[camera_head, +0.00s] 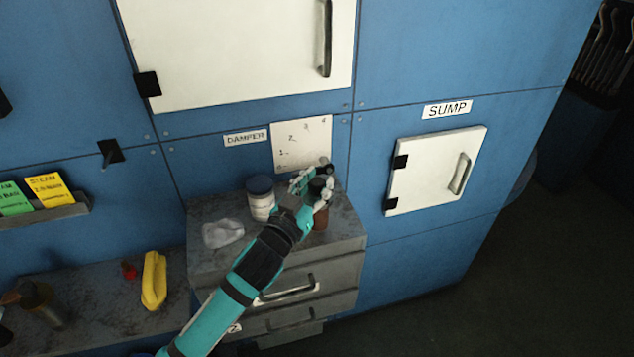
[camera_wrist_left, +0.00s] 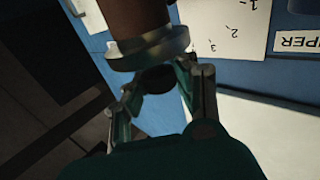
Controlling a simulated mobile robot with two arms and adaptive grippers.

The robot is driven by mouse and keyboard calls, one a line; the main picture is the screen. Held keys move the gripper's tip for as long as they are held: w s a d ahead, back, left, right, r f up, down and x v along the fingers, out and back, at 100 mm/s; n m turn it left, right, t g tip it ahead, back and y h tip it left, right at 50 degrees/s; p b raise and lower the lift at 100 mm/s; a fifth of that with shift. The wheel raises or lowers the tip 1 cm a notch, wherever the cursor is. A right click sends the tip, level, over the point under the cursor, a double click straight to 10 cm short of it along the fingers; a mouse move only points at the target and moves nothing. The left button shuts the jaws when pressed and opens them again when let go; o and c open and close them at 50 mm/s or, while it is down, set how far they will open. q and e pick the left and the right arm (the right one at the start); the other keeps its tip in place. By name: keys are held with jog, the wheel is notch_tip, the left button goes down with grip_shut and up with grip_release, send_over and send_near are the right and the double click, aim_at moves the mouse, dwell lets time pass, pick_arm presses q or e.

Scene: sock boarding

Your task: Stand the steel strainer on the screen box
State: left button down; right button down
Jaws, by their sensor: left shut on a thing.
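My left gripper (camera_head: 312,188) is above the right part of a grey drawer unit (camera_head: 205,262). It is shut on the dark knob-like top of a brown cylinder (camera_head: 321,219). In the left wrist view the brown cylinder (camera_wrist_left: 135,16) has a wide grey metal collar, with the dark top (camera_wrist_left: 157,80) between the fingers. I cannot tell whether its base touches the unit's top. I cannot say for sure which thing is the steel strainer or the screen box.
A white jar with a dark lid (camera_head: 260,200) and a clear crumpled lump (camera_head: 222,233) are left of the gripper. A yellow thing (camera_head: 153,280) and a small red thing (camera_head: 129,270) lie on the lower bench (camera_head: 95,305). A numbered white card (camera_head: 290,145) is on the blue wall behind.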

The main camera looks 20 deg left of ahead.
pick_arm(q)
jog(key=c, duration=1.4)
grip_release()
jog(key=shift+f, duration=0.1)
jog(key=o, duration=0.4)
pick_arm(e)
jog(key=shift+w+a, duration=0.35)
jog(key=shift+w, duration=0.25)
pick_arm(q)
jog(key=shift+s+a+b, duration=0.3)
jog(key=shift+s+b, duration=0.3)
jog(key=shift+s, duration=1.4)
jog(key=shift+s+a+b, duration=0.35)
jog(key=shift+s+b, duration=0.25)
jog(key=shift+s, duration=1.35)
jog(key=shift+s+a+b, duration=0.3)
jog(key=shift+s+b, duration=0.3)
jog(key=shift+s, duration=1.4)
pick_arm(e)
jog(key=shift+s+d+f, duration=0.1)
jog(key=shift+d+f, duration=0.05)
jog(key=shift+f, duration=0.75)
jog(key=shift+d+f, duration=0.15)
jog(key=shift+f, duration=0.7)
